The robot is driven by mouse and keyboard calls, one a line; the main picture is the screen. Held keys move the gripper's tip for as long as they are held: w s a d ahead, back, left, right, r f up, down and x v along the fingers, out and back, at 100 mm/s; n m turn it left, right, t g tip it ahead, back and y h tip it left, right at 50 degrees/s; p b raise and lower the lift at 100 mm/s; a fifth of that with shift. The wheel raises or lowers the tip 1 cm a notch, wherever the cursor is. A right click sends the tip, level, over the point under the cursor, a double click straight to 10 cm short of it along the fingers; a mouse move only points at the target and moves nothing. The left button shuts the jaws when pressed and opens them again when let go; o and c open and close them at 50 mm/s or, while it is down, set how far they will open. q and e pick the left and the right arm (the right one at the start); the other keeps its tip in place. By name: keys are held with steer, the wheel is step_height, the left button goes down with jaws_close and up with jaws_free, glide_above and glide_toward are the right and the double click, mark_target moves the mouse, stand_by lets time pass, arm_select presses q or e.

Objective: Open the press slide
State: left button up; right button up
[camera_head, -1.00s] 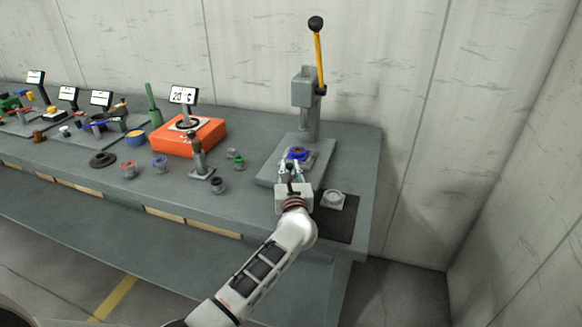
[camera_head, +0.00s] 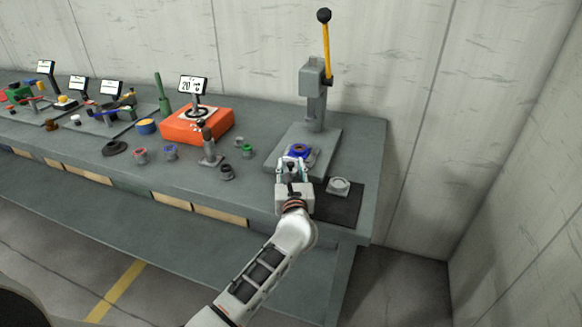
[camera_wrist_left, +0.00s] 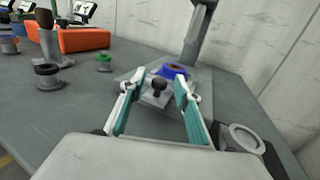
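The press (camera_head: 315,100) stands at the right of the bench, with a yellow lever up and a black ball on top. Its slide (camera_head: 312,158) lies on the base plate and carries a blue ring (camera_head: 299,151); the ring also shows in the wrist view (camera_wrist_left: 174,70). A dark knob (camera_wrist_left: 160,83) stands at the slide's near end. My left gripper (camera_head: 291,168) is open, its teal-lined fingers (camera_wrist_left: 160,88) on either side of the knob. I cannot tell whether they touch it. My right gripper is not in view.
A grey round part (camera_head: 338,185) sits on a dark mat (camera_head: 342,208) right of the gripper. Left stand an orange heater (camera_head: 190,128), a dark grey post (camera_head: 207,148) and several small ringed parts. A concrete wall closes the back.

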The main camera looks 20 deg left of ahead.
arm_select(q)
steer(key=v, duration=1.2)
steer(key=shift+s+a+m, duration=0.15)
steer(key=shift+s+m, duration=0.1)
steer(key=shift+m, duration=0.25)
steer(key=s+d+f+m+h, duration=0.1)
steer(key=s+f+m+h, duration=0.4)
steer(key=m, duration=0.6)
steer(key=s+d+f+m+g+h, duration=0.15)
steer(key=s+f+m, duration=0.45)
steer(key=m, duration=0.6)
steer(key=s+d+f+m+h, duration=0.1)
steer(key=s+f+m+h, duration=0.45)
steer(key=m, duration=0.55)
steer(key=s+a+f+m+g+y, duration=0.2)
steer(key=s+a+f+m+g, duration=0.2)
steer(key=s+f+m, duration=0.5)
steer(key=shift+s+a+f+m+y, duration=0.2)
steer(key=shift+s+a+m+y, duration=0.15)
steer(key=shift+s+a, duration=0.45)
